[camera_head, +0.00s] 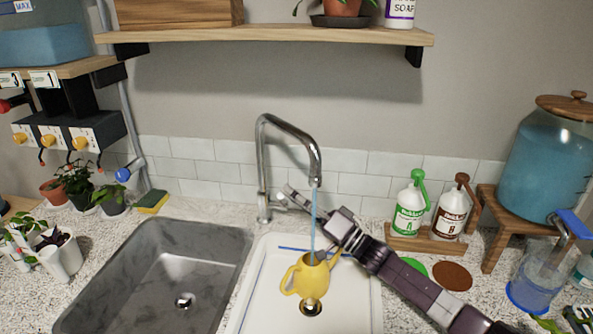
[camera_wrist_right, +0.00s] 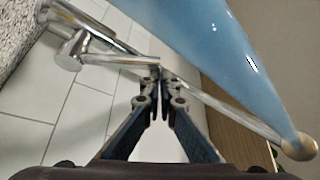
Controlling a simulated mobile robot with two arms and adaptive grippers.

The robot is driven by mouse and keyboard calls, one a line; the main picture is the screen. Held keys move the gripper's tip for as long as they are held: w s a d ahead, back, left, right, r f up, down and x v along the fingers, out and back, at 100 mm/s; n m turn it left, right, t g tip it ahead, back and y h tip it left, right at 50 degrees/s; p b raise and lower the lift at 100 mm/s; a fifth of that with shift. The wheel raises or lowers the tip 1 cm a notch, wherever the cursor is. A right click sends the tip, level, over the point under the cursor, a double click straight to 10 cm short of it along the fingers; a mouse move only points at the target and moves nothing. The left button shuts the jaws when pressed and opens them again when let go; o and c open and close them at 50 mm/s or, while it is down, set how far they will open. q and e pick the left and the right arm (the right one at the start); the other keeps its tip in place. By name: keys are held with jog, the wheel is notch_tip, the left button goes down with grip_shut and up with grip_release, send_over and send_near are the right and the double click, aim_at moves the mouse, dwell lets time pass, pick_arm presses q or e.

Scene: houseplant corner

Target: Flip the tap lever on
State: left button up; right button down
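The chrome tap (camera_head: 263,165) stands behind the sinks. A blue stream of water (camera_head: 313,222) runs from its spout down to the yellow watering can (camera_head: 311,277) in the white basin. My right gripper (camera_head: 287,193) reaches in from the lower right, its tips close to the lever side of the tap. In the right wrist view the tap's lever (camera_wrist_right: 112,61) sticks out from the tap body toward my fingertips (camera_wrist_right: 158,73). The fingers are shut, tips together; whether they touch the lever is unclear. The water crosses close in front of that camera. My left gripper is out of view.
A grey steel sink (camera_head: 130,300) lies left of the white basin (camera_head: 372,300). Two bottles (camera_head: 409,222) (camera_head: 451,220) stand in a wooden holder on the right. A large jar of blue liquid (camera_head: 545,165) is beyond. A wooden shelf (camera_head: 270,36) hangs above.

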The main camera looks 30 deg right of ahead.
jog(key=shift+s+a+f, duration=0.1)
jog(key=shift+a+f, duration=0.05)
jog(key=shift+f, duration=0.15)
jog(key=v, duration=0.7)
jog(key=shift+d, duration=0.25)
jog(key=shift+d+r, duration=0.1)
jog(key=shift+r, duration=0.1)
